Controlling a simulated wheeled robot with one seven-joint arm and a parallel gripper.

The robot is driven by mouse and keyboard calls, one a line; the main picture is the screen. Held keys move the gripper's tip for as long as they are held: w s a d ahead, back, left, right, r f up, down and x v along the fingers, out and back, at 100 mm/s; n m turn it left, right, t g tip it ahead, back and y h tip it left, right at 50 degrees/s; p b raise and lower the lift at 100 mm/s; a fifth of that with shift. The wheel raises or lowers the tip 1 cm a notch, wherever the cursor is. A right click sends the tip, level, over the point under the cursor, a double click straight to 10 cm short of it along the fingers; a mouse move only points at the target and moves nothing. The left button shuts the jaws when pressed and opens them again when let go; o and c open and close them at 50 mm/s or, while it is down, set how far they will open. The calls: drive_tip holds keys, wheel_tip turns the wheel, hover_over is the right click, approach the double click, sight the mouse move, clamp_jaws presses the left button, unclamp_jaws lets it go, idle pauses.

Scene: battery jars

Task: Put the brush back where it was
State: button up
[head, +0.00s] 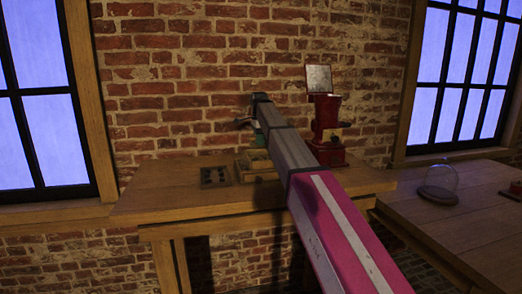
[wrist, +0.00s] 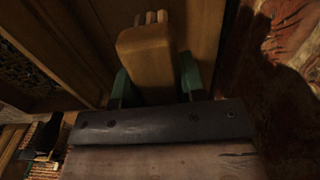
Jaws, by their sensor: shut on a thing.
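The brush (wrist: 146,55) shows in the wrist view as a smooth wooden block with several pale tufts at its far end. My gripper (wrist: 155,78) is shut on it, with one green finger on each side. In the head view the green of my gripper (head: 261,138) shows beside my arm, over the left part of the wooden workbench (head: 150,203). The brush cannot be made out there. A small open wooden tray (head: 243,167) lies under the gripper, partly hidden by my arm. I cannot tell whether the brush touches anything below.
A dark plate with round holes (head: 214,177) lies left of the tray. A red machine (head: 326,130) with a square panel on top stands right of my arm. A glass dome (head: 441,178) stands on the right table. The bench's left end is clear.

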drive_tip(key=shift+w+d+f, duration=0.4)
drive_tip(key=shift+w, duration=0.1)
drive_tip(key=shift+f, duration=2)
drive_tip(key=shift+f, duration=0.15)
drive_tip(key=o, duration=0.9)
wheel_tip(320, 180, up, 12)
drive_tip(key=shift+r, duration=0.15)
